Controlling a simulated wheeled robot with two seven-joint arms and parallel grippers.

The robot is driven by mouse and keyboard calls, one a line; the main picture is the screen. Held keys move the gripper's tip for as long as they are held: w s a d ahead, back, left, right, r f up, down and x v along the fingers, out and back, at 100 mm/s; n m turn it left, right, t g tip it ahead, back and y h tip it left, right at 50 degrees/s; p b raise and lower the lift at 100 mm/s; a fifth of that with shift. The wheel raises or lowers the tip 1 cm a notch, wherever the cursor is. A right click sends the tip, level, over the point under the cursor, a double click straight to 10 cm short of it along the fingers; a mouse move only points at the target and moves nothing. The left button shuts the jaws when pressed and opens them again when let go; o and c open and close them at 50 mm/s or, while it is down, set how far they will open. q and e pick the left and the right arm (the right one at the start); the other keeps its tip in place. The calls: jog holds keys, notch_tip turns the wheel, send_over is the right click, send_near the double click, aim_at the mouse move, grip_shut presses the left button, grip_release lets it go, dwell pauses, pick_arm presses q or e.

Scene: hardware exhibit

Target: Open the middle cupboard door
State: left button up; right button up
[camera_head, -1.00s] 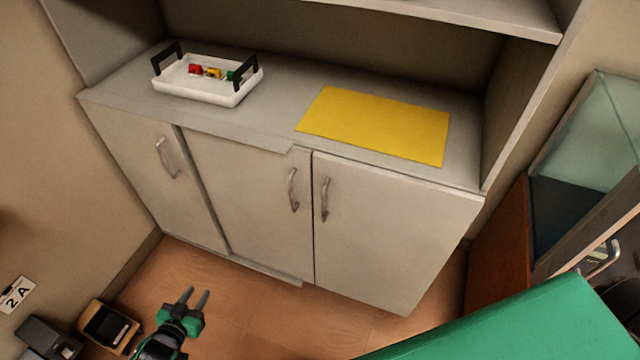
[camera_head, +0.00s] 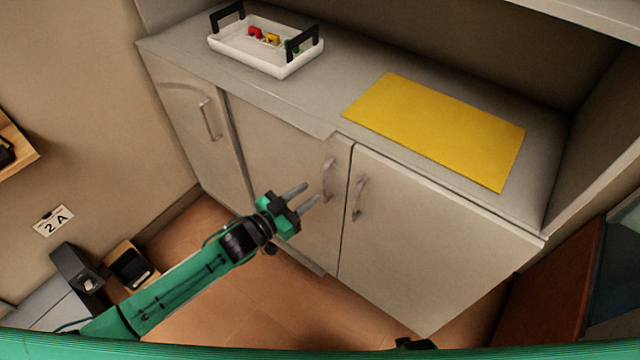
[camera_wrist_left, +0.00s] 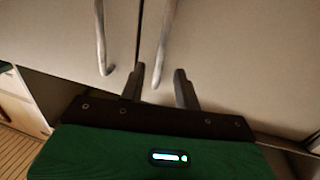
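The middle cupboard door (camera_head: 275,145) is pale grey and looks shut. Its curved metal handle (camera_head: 327,180) is at its right edge, near the right door's handle (camera_head: 358,197). My left gripper (camera_head: 311,194) is open and empty in front of the middle door, just left of and below its handle in the head view, with its fingers pointing at it. In the left wrist view, my open fingers (camera_wrist_left: 160,72) face a door seam with a metal handle on either side. The nearer handle's lower end is close to the fingers; contact cannot be told. My right gripper cannot be made out.
The left door (camera_head: 190,115) and right door (camera_head: 430,240) are shut. A white tray (camera_head: 245,60) with black handles and small coloured items, and a yellow mat (camera_head: 435,130), are on the counter. My green arm crosses the bottom.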

aim_at(323, 184)
pick_arm(q)
jog(key=x, duration=0.4)
jog(key=shift+w+d, duration=0.25)
jog(key=shift+d, duration=0.05)
grip_shut()
